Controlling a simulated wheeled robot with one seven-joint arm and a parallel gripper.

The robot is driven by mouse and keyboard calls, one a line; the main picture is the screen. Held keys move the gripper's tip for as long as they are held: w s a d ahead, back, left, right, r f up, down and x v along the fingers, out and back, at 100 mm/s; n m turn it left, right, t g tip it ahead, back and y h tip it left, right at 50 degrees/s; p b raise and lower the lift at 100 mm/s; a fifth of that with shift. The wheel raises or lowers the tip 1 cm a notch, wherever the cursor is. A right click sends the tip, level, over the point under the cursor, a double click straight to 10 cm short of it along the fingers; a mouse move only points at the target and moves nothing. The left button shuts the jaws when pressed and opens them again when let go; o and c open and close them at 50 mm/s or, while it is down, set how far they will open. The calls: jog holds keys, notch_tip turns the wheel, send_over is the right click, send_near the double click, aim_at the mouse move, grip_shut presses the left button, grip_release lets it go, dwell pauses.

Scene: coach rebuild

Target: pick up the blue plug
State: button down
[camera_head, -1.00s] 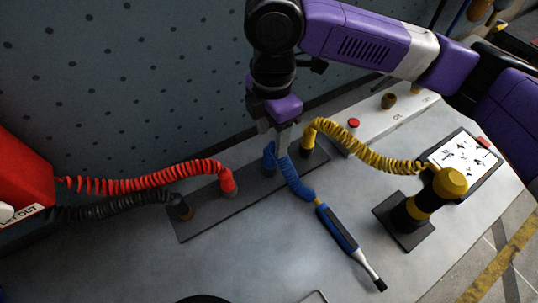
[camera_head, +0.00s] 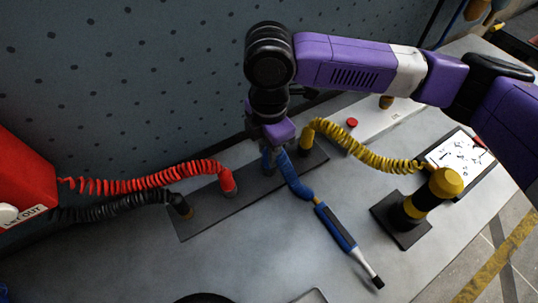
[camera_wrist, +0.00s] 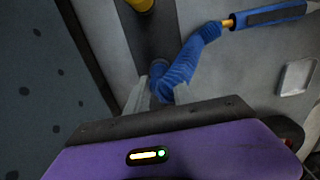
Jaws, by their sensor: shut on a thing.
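The blue plug (camera_wrist: 158,68) stands on the dark strip (camera_head: 218,204), with its coiled blue cord (camera_head: 296,182) running to a blue-handled tool (camera_head: 340,230) that lies on the bench. The cord also shows in the wrist view (camera_wrist: 184,66). My gripper (camera_head: 272,153) has come down over the plug from above. In the wrist view its two fingers (camera_wrist: 157,95) stand on either side of the plug and are shut on it. The plug's lower part is mostly hidden, so I cannot tell whether it still sits in its socket.
A red plug (camera_head: 228,181) and a black plug (camera_head: 181,206) stand left on the strip. A yellow plug (camera_head: 306,138) with its coiled cord stands close right of my gripper. A yellow-black post (camera_head: 420,207) stands right. The spotted wall (camera_head: 120,80) rises behind.

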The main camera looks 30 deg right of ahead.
jog(key=shift+r, duration=0.1)
notch_tip(320, 180, up, 25)
jog(key=p, duration=0.4)
jog(key=shift+f+p, duration=0.2)
jog(key=shift+p, duration=0.1)
dwell(0.7)
